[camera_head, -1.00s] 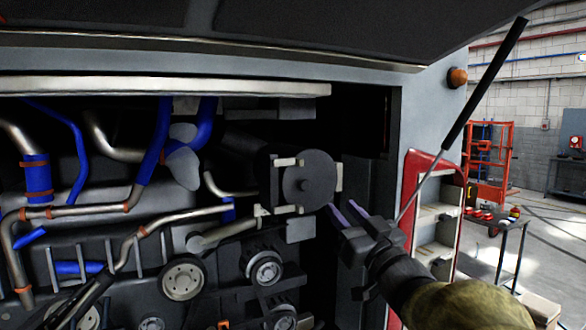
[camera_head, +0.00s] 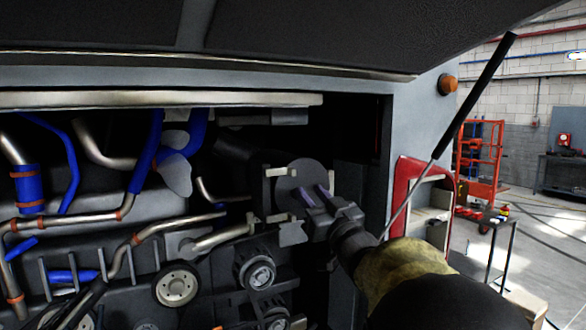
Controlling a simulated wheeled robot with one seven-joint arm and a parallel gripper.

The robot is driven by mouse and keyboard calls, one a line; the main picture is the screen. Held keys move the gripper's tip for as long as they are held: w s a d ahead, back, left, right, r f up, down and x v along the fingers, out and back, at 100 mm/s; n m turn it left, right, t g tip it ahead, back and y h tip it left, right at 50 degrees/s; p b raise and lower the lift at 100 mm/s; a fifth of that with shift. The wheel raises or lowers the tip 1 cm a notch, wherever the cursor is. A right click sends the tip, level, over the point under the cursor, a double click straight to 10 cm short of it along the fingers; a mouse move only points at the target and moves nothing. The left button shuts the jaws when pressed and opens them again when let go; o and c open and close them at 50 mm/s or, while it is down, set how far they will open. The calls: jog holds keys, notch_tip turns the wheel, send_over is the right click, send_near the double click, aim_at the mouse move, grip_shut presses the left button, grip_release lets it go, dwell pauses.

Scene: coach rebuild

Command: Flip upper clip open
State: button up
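A dark round cover (camera_head: 294,174) sits on a canister in the engine bay. A pale upper clip (camera_head: 275,171) lies at its upper left rim and appears closed flat against it. A second pale clip (camera_head: 275,217) lies at the lower left, and part of another pale piece shows at the right rim. My gripper (camera_head: 312,192) comes in from the lower right, with its two purplish fingers apart and nothing between them. It is in front of the cover's lower right part, to the right of and below the upper clip. I cannot tell whether it touches the cover.
Blue hoses and metal pipes (camera_head: 182,226) fill the bay at left. Pulleys (camera_head: 177,285) sit below. A gas strut (camera_head: 475,95) slants down at right beside my arm. A raised dark hatch and a pale rail (camera_head: 160,100) run overhead.

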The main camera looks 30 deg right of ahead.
aim_at(294, 172)
jog(key=p+x, duration=0.3)
jog(key=x, duration=0.5)
jog(key=shift+w, duration=0.15)
grip_shut()
